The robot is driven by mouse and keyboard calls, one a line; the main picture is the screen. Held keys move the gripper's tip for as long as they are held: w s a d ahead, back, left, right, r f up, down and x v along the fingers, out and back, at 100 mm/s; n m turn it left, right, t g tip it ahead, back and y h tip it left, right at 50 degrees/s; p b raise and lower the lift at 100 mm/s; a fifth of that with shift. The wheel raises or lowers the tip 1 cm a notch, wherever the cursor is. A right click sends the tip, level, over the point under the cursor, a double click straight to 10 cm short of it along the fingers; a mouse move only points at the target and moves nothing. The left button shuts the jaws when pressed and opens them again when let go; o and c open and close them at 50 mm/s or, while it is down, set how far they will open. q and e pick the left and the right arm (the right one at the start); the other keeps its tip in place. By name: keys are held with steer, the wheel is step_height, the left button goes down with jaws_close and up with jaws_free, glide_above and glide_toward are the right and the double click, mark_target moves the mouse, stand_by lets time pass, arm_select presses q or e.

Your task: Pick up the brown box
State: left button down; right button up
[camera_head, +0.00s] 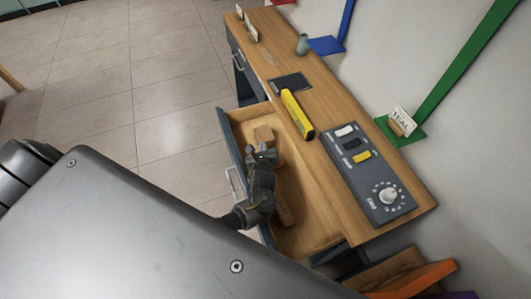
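A small brown box (264,134) lies inside the open wooden drawer (315,232), near its far end. My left gripper (263,152) is over the drawer, just on the near side of the box. Its fingers look spread, with nothing seen between them, and it appears apart from the box. My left arm hides part of the drawer floor. My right gripper is out of view.
A brown piece (285,210) and a partly hidden orange thing (281,162) are also in the drawer. The desk top (350,110) beside it holds a yellow tool (297,114) and a control panel (368,172). Tiled floor (175,125) is clear to the left.

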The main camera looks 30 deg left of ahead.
arm_select(q)
steer(key=c, duration=2.1)
jaws_free()
steer(key=o, duration=1.7)
steer(key=v, duration=1.1)
steer(key=shift+d+p, duration=0.15)
steer(key=shift+p, duration=0.25)
